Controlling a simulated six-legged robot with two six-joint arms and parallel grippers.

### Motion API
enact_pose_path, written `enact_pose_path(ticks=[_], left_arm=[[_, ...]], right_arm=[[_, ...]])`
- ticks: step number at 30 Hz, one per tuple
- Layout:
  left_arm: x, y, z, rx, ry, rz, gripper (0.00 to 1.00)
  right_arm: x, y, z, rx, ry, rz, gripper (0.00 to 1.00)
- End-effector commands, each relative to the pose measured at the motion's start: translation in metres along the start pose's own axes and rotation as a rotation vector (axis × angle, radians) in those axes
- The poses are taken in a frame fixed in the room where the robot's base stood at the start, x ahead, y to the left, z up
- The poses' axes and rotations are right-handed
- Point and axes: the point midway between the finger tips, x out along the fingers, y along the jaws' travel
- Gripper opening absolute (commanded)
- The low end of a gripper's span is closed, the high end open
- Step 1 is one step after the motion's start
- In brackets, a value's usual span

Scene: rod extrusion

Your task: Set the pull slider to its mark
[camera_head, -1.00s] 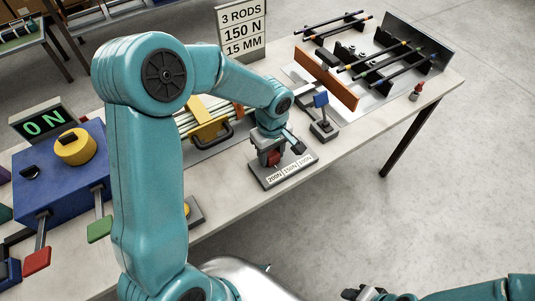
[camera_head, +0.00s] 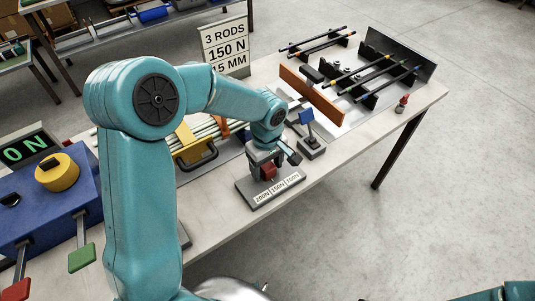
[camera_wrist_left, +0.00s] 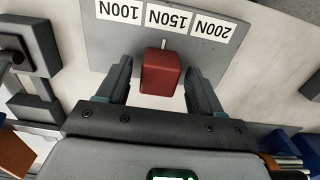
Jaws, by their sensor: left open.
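The pull slider is a red block (camera_head: 267,172) on a grey plate (camera_head: 244,192) at the front edge of the bench. In the left wrist view the red block (camera_wrist_left: 162,75) stands between my left gripper's fingers (camera_wrist_left: 160,85), with a gap on each side. My left gripper (camera_head: 272,165) is open over it in the head view. The block's white pointer (camera_wrist_left: 164,44) lines up with the 150N label (camera_wrist_left: 168,18), between 100N and 200N. The sign (camera_head: 226,46) reads 3 RODS, 150 N, 15 MM. My right gripper is out of view.
A small blue-topped stand (camera_head: 309,130) is just right of the plate. Behind are a yellow handled clamp (camera_head: 190,138) over pale rods, an orange panel (camera_head: 312,95) and a rack of black rods. A blue box with a yellow knob (camera_head: 57,172) is at left.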

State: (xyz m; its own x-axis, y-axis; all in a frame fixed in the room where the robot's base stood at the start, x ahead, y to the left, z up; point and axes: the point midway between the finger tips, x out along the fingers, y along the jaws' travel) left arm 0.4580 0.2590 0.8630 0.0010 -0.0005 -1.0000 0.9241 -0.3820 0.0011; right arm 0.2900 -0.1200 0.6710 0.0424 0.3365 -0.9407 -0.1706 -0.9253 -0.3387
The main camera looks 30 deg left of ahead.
Motion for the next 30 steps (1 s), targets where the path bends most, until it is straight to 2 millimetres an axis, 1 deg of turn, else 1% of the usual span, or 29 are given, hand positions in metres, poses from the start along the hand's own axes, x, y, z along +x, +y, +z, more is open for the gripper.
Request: enact_pose_path(ticks=[2,5,12,15,18,21,24,30], left_arm=[[-0.011,0.001,0.000,-0.001,0.002,0.004,0.66],[-0.032,0.002,-0.001,-0.001,0.003,0.008,0.66],[-0.097,0.002,-0.001,0.000,0.004,0.009,0.66],[-0.121,0.002,0.000,0.000,0.002,0.007,0.66],[-0.140,0.001,0.000,0.001,0.002,0.006,0.66],[-0.152,0.001,0.000,0.002,0.002,0.004,0.66],[-0.159,0.001,0.000,0.001,0.001,0.004,0.66],[-0.161,0.000,0.000,0.001,0.001,0.002,0.66]], right_arm=[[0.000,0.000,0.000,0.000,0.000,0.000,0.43],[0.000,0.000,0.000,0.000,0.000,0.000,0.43],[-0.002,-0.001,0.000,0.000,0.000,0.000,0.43],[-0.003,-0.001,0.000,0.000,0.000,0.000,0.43],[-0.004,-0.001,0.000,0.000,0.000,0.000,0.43],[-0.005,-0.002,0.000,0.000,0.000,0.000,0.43],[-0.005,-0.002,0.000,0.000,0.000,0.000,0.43],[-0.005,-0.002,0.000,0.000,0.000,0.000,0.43]])
